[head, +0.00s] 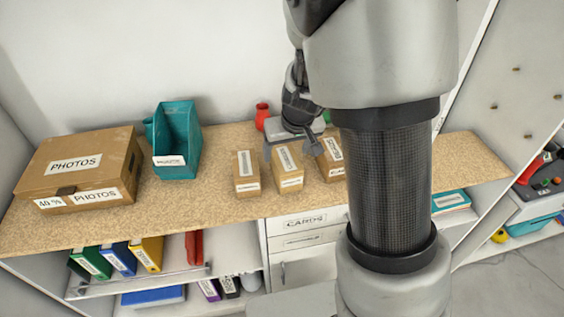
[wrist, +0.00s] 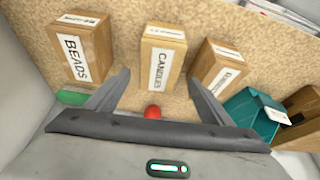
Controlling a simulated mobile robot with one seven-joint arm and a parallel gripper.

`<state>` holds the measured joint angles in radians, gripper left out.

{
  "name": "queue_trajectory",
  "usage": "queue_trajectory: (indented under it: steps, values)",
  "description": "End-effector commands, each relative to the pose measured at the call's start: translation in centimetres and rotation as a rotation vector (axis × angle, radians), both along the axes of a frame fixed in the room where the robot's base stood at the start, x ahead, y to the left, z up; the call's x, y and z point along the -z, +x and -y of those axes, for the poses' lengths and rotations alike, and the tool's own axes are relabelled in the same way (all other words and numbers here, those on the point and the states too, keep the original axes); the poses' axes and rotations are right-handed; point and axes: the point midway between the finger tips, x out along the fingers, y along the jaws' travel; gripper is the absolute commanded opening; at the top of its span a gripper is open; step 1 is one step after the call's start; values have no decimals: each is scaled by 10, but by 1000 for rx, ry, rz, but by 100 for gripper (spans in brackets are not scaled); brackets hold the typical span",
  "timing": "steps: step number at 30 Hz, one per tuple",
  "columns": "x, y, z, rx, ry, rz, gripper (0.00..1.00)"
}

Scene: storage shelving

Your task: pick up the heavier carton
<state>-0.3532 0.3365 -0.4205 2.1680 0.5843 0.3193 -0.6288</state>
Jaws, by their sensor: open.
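Three small cartons stand in a row on the worktop: a left one (head: 246,183), a middle one (head: 290,183) and a right one (head: 332,172). In the wrist view the order is reversed: BEADS (wrist: 86,52) at left, CANDLES (wrist: 162,62) in the middle, and a third, hard-to-read one (wrist: 218,64) at right. Nothing visible shows which is heavier. My gripper (head: 291,148) is open and empty just behind the middle carton. In the wrist view my fingers (wrist: 160,76) point toward CANDLES, one on each side; contact cannot be told.
A large PHOTOS box (head: 110,165) and a teal bin (head: 178,140) stand to the left on the worktop (head: 215,228). A red vase (head: 262,116) stands at the back. Below are shelves with binders (head: 118,258) and CARDS drawers (head: 305,222). My arm hides the worktop's right part.

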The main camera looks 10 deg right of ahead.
Motion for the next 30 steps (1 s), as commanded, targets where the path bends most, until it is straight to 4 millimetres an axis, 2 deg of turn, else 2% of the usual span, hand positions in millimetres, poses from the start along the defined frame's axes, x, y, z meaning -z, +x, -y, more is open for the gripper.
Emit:
queue_trajectory:
  steps: [1, 3, 11, 19, 23, 30]
  values:
    - [13, 3, 1, 2, -2, -3, 75]
    - [22, 7, 0, 1, -1, -2, 75]
    - [38, 15, 0, 0, 0, 0, 75]
    - [76, 26, 1, 1, 0, -1, 75]
    - [83, 29, -1, 0, 1, 0, 75]
    - [82, 29, -1, 0, 1, 1, 75]
